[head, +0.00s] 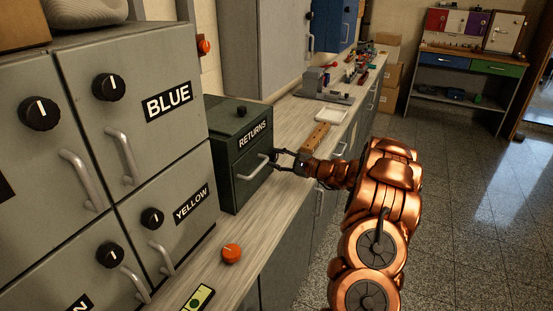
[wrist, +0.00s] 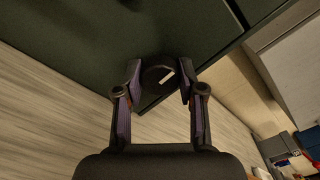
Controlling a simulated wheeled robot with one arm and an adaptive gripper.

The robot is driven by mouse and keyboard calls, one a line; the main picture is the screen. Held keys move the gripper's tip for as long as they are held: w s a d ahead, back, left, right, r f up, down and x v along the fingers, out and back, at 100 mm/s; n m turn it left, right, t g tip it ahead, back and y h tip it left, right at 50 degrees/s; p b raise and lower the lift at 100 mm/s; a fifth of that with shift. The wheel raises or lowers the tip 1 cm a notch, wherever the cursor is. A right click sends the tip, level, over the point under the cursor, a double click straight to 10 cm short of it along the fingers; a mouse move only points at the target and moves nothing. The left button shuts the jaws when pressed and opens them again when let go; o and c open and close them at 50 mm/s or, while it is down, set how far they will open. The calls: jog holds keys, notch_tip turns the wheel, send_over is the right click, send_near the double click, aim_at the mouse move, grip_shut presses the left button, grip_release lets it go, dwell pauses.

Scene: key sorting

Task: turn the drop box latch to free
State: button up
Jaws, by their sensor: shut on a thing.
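The drop box (head: 232,140) is a dark green metal box labelled RETURNS, standing on the counter in the head view. Its side fills the top of the wrist view (wrist: 60,45). The latch (wrist: 158,77) is a round black knob with a white pointer line, near the box's lower edge; the line sits slanted in the wrist view. My gripper (wrist: 160,80) is shut on the latch, one finger on each side. In the head view my gripper (head: 279,161) reaches the right part of the box front, and the fingers hide the latch there.
A pale bar handle (head: 250,168) crosses the box front, close to my gripper. Grey cabinets labelled BLUE (head: 150,75) and YELLOW (head: 172,225) stand at left. A wooden block (head: 315,138) lies behind my gripper.

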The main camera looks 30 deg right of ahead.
jog(key=c, duration=0.3)
jog(key=shift+c, duration=0.2)
jog(key=shift+r+m+p, duration=0.1)
jog(key=shift+m+p, duration=0.2)
jog(key=shift+p, duration=0.05)
jog(key=shift+r+m+p, duration=0.15)
jog(key=shift+m+p, duration=1.05)
jog(key=m+p, duration=0.3)
jog(key=m, duration=0.2)
jog(key=shift+p, duration=0.3)
jog(key=m+p, duration=0.1)
jog(key=m, duration=0.4)
jog(key=shift+p, duration=0.35)
jog(key=m+p, duration=0.1)
jog(key=m, duration=0.3)
jog(key=shift+d+m, duration=0.1)
jog(key=shift+m, duration=0.3)
